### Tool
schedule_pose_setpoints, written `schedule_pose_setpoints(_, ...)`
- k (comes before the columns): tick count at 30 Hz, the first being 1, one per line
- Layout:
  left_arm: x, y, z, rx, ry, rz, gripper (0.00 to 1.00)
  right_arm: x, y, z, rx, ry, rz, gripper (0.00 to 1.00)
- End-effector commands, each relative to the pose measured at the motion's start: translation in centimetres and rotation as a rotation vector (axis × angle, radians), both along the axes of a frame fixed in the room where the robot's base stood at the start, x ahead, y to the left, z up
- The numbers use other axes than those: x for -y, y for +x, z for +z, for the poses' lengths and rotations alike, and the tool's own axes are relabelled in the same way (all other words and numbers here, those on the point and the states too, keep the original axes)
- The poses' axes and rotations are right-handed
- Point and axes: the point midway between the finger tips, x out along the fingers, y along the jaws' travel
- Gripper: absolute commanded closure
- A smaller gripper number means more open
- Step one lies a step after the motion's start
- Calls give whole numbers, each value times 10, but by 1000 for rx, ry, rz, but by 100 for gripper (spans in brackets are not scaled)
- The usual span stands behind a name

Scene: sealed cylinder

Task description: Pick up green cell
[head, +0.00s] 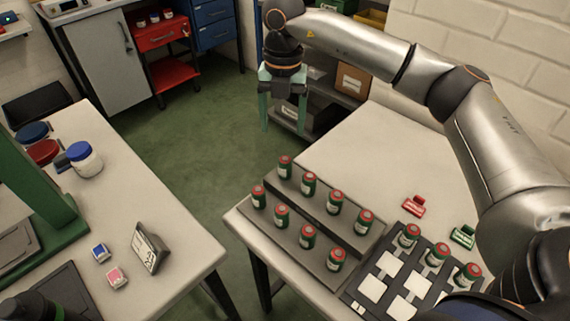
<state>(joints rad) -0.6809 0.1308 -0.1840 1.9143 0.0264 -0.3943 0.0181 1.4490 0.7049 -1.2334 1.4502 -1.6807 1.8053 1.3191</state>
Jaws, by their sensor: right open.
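Several green cells with red caps and white labels stand upright in two rows on a grey stepped rack (322,227) on the right-hand table. One green cell (285,166) is at the back left end of the rack, and another green cell (336,259) is at the front right end. More green cells, such as this one (437,254), stand along the back of a dark tray (408,271). My right gripper (283,129) is open and empty, pointing down above the floor beyond the rack, apart from every cell. My left gripper does not show.
A red clip-like piece (414,206) and a green one (463,237) lie behind the tray. The left table (150,215) holds a white jar (84,159) with a blue lid and a small display (150,248). Floor (205,150) shows between the tables.

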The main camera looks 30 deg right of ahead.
Motion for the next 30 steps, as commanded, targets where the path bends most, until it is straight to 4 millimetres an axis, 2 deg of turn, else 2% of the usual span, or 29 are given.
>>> schedule_pose_setpoints(2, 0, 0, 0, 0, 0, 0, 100, 6, 1, -4, 2, -22, -16, 23)
schedule_pose_setpoints(12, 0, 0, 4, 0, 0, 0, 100, 6, 1, -60, 1, -21, -14, 23)
schedule_pose_setpoints(19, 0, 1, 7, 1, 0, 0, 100, 7, 2, -77, 1, -20, -13, 23)
schedule_pose_setpoints(25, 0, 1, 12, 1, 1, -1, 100, 9, 5, -108, 1, -19, -11, 23)
schedule_pose_setpoints(30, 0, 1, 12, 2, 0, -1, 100, 9, 5, -121, 3, -19, -12, 23)
